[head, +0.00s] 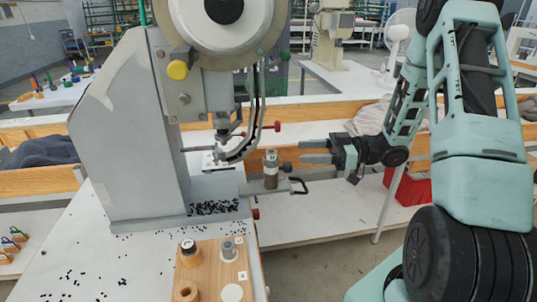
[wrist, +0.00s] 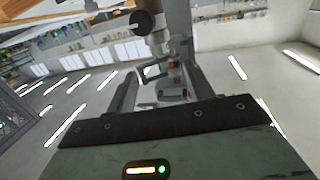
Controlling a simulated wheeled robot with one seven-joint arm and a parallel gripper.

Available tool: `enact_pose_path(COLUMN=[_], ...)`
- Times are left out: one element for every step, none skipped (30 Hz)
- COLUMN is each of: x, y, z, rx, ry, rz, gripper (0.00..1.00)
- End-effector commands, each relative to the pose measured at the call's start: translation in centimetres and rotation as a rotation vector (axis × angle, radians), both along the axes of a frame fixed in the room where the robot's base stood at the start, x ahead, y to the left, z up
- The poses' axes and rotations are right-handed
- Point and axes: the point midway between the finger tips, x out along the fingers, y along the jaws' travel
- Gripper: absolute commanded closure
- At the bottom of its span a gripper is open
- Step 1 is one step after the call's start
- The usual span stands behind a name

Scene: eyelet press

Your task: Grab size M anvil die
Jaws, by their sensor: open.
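My gripper (head: 304,151) is open and empty in the head view, its two fingers pointing left at the press, level with its lower arm. In the wrist view the open fingers (wrist: 158,85) frame part of the press. Below the press, a wooden block (head: 210,267) on the table holds a dark-topped die (head: 188,247) and a grey metal die (head: 229,249). It also has a ring-like hole or piece (head: 187,290) and a white disc (head: 232,292). Its small labels are too small to read, so I cannot tell which piece is size M. My gripper is apart from the block, up and right of it.
The grey eyelet press (head: 125,125) stands on the white table (head: 110,255). A red bin (head: 407,188) is behind.

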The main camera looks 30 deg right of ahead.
Motion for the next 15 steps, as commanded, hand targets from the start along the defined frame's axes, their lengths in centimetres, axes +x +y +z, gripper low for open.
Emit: enact_pose_path(x=[0.6, 0.9, 1.4, 1.7, 2.1, 2.4, 2.7, 2.9, 3.2, 3.4, 3.5, 3.6, 3.7, 3.8, 3.9], y=[1.0, 1.5, 2.2, 2.7, 3.1, 3.7, 4.1, 4.5, 4.8, 5.0, 5.2, 5.4, 5.5, 5.6, 5.9], z=[0.2, 0.1, 0.1, 0.1, 0.0, 0.0, 0.0, -0.1, -0.2, -0.2, -0.2, -0.3, -0.3, -0.3, -0.2], rx=[0.002, 0.002, 0.003, 0.003, 0.002, 0.001, 0.001, 0.001, 0.001, 0.001, 0.001, 0.001, 0.001, 0.001, 0.001], ry=[0.0, 0.001, 0.002, 0.001, 0.001, 0.001, 0.0, 0.0, 0.001, 0.002, 0.002, 0.001, 0.001, 0.001, 0.0], rz=[0.004, 0.004, 0.004, 0.005, 0.003, 0.004, 0.003, 0.003, 0.002, 0.001, 0.0, 0.0, 0.001, 0.001, 0.002], gripper=[0.48, 0.48, 0.48, 0.48, 0.48, 0.48, 0.48, 0.48, 0.48, 0.48, 0.48, 0.48, 0.48, 0.48, 0.48])
